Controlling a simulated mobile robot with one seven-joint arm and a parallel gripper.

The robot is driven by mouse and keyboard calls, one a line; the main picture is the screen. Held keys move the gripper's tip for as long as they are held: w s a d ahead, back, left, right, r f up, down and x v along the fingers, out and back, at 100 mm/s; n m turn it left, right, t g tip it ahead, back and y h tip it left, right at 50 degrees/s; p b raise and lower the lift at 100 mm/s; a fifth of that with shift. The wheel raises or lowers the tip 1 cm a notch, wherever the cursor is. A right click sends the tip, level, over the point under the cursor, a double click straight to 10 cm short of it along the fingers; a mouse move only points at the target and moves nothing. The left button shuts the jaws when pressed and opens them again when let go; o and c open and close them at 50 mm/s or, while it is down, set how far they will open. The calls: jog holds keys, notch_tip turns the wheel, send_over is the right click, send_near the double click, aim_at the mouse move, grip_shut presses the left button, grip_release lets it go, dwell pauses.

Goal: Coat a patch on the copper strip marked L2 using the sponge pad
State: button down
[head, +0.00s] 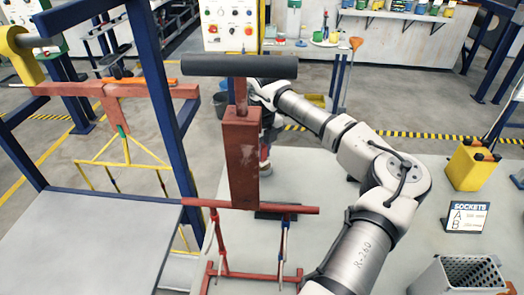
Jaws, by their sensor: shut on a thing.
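My gripper (267,124) points down at the end of my arm, just behind and right of a tall red-brown block (242,160). The block hides most of its fingers. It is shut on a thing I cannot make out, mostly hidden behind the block. No copper strip with a readable L2 mark shows. I cannot pick out the sponge pad. A dark flat piece (277,212) lies on the pale table (420,180) behind the red crossbar (225,206) under the block.
A dark horizontal bar (225,67) tops the block. A red stand (222,273) with thin legs is below. A blue frame (160,105) and yellow hanging rack (118,157) are left. A sockets sign (467,217), grey basket (455,275) and yellow container (471,168) stand right.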

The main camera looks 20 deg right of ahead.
jog(key=shift+f+b, duration=0.5)
jog(key=shift+f, duration=0.05)
dwell(1.5)
jog(key=shift+r, duration=0.1)
jog(key=shift+r+p, duration=1.75)
jog(key=shift+r, duration=1.7)
